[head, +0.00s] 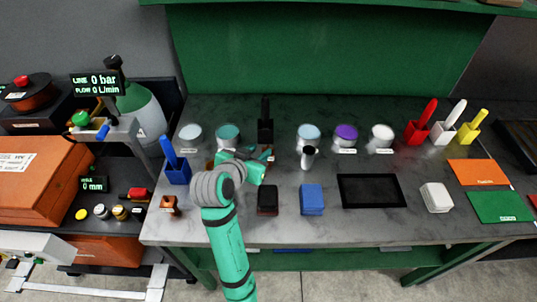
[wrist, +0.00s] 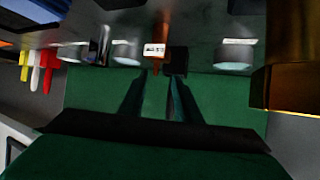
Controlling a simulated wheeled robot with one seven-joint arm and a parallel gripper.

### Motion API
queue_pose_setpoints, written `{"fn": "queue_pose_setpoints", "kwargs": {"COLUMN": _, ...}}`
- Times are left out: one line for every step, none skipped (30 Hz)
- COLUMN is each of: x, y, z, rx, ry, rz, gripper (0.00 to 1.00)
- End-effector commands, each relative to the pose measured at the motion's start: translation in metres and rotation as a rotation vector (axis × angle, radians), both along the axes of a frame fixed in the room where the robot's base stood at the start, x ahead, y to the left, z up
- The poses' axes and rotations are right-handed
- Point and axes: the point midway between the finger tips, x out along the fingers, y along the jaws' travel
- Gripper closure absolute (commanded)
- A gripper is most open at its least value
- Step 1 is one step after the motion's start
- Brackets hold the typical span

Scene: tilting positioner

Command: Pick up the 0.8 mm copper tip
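In the wrist view, which looks upside down, a slim copper-orange piece with a white label (wrist: 155,38) stands ahead of my gripper (wrist: 160,82), roughly in line with the gap between the fingers. I take it for the copper tip or its holder; the label is too small to read. The two dark fingers are apart, with only the green panel showing between them. In the head view my gripper (head: 268,160) is low over the left-middle of the bench, and its fingers are hard to make out there. A small copper-brown labelled block (head: 170,204) stands at the bench's left front.
A large gold-coloured surface (wrist: 293,60) is close at the wrist view's right edge. A black holder (head: 265,129) stands behind my gripper. A black block (head: 267,200) and blue block (head: 312,200) are in front.

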Motion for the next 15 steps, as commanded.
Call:
{"fn": "queue_pose_setpoints", "kwargs": {"x": 0.004, "y": -0.002, "z": -0.002, "rx": 0.0, "ry": 0.0, "rz": 0.0, "gripper": 0.7}}
{"fn": "queue_pose_setpoints", "kwargs": {"x": 0.005, "y": -0.002, "z": -0.003, "rx": 0.0, "ry": 0.0, "rz": 0.0, "gripper": 0.7}}
{"fn": "queue_pose_setpoints", "kwargs": {"x": 0.007, "y": -0.003, "z": -0.004, "rx": 0.0, "ry": 0.0, "rz": 0.0, "gripper": 0.7}}
{"fn": "queue_pose_setpoints", "kwargs": {"x": 0.008, "y": -0.004, "z": -0.005, "rx": 0.0, "ry": 0.0, "rz": 0.0, "gripper": 0.7}}
{"fn": "queue_pose_setpoints", "kwargs": {"x": 0.009, "y": -0.005, "z": -0.005, "rx": 0.0, "ry": 0.0, "rz": -0.001, "gripper": 0.7}}
{"fn": "queue_pose_setpoints", "kwargs": {"x": 0.011, "y": -0.006, "z": -0.006, "rx": 0.0, "ry": 0.0, "rz": -0.001, "gripper": 0.7}}
{"fn": "queue_pose_setpoints", "kwargs": {"x": 0.013, "y": -0.008, "z": -0.007, "rx": 0.0, "ry": -0.001, "rz": -0.002, "gripper": 0.7}}
{"fn": "queue_pose_setpoints", "kwargs": {"x": 0.015, "y": -0.01, "z": -0.008, "rx": 0.0, "ry": -0.001, "rz": -0.002, "gripper": 0.7}}
{"fn": "queue_pose_setpoints", "kwargs": {"x": 0.019, "y": -0.014, "z": -0.01, "rx": 0.001, "ry": 0.001, "rz": -0.004, "gripper": 0.7}}
{"fn": "queue_pose_setpoints", "kwargs": {"x": 0.023, "y": -0.017, "z": -0.012, "rx": 0.001, "ry": 0.001, "rz": -0.004, "gripper": 0.7}}
{"fn": "queue_pose_setpoints", "kwargs": {"x": 0.026, "y": -0.019, "z": -0.013, "rx": 0.0, "ry": 0.0, "rz": -0.004, "gripper": 0.7}}
{"fn": "queue_pose_setpoints", "kwargs": {"x": 0.031, "y": -0.022, "z": -0.015, "rx": 0.0, "ry": 0.0, "rz": -0.004, "gripper": 0.7}}
{"fn": "queue_pose_setpoints", "kwargs": {"x": 0.034, "y": -0.025, "z": -0.017, "rx": 0.001, "ry": 0.001, "rz": -0.004, "gripper": 0.7}}
{"fn": "queue_pose_setpoints", "kwargs": {"x": 0.037, "y": -0.025, "z": -0.019, "rx": 0.001, "ry": 0.0, "rz": -0.003, "gripper": 0.7}}
{"fn": "queue_pose_setpoints", "kwargs": {"x": 0.041, "y": -0.026, "z": -0.021, "rx": 0.0, "ry": 0.0, "rz": -0.001, "gripper": 0.7}}
